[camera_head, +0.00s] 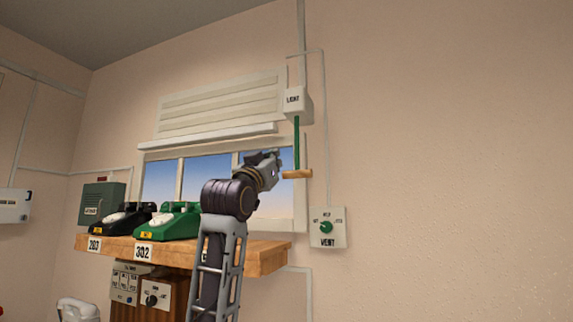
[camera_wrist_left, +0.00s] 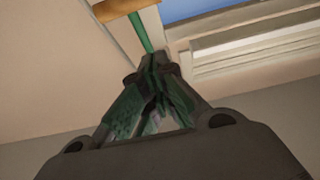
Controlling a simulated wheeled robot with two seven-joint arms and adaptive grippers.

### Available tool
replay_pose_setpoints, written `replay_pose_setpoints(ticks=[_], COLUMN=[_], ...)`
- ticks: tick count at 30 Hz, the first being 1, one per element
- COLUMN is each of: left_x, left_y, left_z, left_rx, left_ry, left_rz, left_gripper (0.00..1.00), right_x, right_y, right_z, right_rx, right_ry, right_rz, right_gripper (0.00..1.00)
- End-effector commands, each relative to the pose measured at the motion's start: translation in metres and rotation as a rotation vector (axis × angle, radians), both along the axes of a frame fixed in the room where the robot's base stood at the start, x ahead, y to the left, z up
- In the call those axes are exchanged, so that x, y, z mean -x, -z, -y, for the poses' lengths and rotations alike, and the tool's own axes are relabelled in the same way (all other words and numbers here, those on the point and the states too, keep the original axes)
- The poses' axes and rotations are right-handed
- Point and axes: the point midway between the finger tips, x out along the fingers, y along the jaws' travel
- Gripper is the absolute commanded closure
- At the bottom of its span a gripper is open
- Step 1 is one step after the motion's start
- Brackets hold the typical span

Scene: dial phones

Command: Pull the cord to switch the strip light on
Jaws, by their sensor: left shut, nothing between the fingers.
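A green pull cord (camera_head: 297,143) hangs from a white wall box labelled LIGHT (camera_head: 294,102). A light wooden handle (camera_head: 297,174) sits level at its lower end. My left gripper (camera_head: 275,160) is raised just left of the cord in the head view, shut and empty. In the left wrist view the closed fingertips (camera_wrist_left: 156,62) point toward the green cord (camera_wrist_left: 140,32), with the wooden handle (camera_wrist_left: 118,10) beyond. I cannot tell whether the fingertips touch the cord. My right gripper is in neither view.
A wooden shelf (camera_head: 190,252) carries a black dial phone (camera_head: 120,220) and a green dial phone (camera_head: 170,222). Behind are a window (camera_head: 210,175) and a slatted panel (camera_head: 220,105). A VENT switch (camera_head: 327,228) is on the wall. The wall to the right is clear.

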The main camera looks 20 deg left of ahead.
Motion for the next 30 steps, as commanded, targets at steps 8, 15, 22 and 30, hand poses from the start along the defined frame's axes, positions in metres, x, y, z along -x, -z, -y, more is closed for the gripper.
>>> replay_pose_setpoints(ticks=[8,15,22,30], left_x=[-0.006,-0.023,-0.044,-0.067], left_y=[-0.004,-0.015,-0.028,-0.04], left_z=[0.0,0.001,0.002,0.002], left_rx=[0.0,0.0,0.001,0.0], left_ry=[0.0,0.0,0.001,0.0], left_rz=[-0.001,-0.002,-0.002,-0.003], left_gripper=[1.0,1.0,1.0,1.0], right_x=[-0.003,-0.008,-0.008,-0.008], right_y=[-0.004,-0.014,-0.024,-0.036], right_z=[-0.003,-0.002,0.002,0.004], right_rx=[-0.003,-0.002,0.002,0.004], right_ry=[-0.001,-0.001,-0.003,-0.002], right_rz=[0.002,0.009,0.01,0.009], right_gripper=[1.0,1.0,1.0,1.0])
